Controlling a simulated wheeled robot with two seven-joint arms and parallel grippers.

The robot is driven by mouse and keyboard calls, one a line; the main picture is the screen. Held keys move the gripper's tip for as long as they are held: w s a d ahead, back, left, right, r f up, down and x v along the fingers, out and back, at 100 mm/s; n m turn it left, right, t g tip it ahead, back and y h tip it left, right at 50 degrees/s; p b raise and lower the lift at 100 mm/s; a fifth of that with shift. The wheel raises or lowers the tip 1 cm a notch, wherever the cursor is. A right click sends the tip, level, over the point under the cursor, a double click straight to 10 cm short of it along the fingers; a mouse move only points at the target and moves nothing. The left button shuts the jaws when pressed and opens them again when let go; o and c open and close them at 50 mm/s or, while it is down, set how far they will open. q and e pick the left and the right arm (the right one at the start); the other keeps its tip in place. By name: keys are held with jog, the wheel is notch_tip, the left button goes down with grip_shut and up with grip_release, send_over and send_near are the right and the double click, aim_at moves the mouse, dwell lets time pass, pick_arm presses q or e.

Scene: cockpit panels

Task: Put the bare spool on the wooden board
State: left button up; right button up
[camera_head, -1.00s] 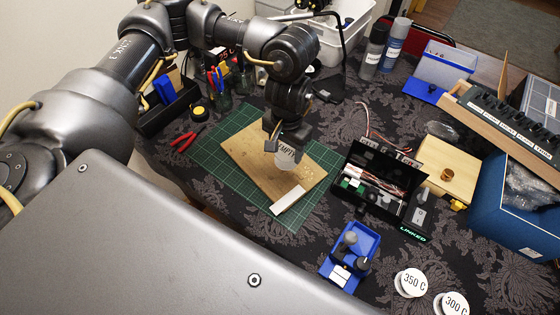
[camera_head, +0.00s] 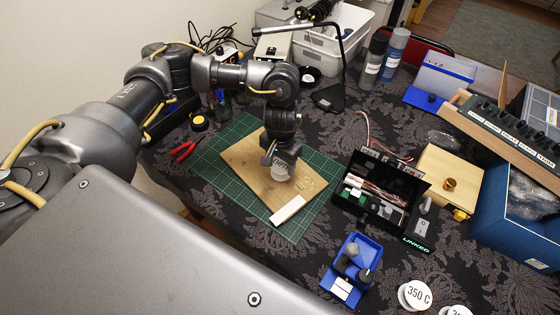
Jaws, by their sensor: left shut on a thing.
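The wooden board (camera_head: 240,157) lies on a green cutting mat on the table. My left gripper (camera_head: 275,158) points down over the board's middle and is shut on a pale, whitish spool (camera_head: 280,171). The spool is at or just above the board's surface; I cannot tell whether it touches. Its lettering is hard to read now. My right gripper is not in view.
The green mat (camera_head: 215,170) surrounds the board, with a white strip (camera_head: 288,209) at the board's front edge. A black open case (camera_head: 378,185) stands to the right. Red pliers (camera_head: 183,150) lie at the left. A blue holder (camera_head: 352,268) stands in front.

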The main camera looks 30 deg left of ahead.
aim_at(280, 165)
pick_arm(q)
jog(key=o, duration=0.9)
jog(key=shift+f, duration=0.1)
jog(key=shift+o, duration=0.2)
notch_tip(280, 165, up, 12)
jog(key=shift+p, duration=0.35)
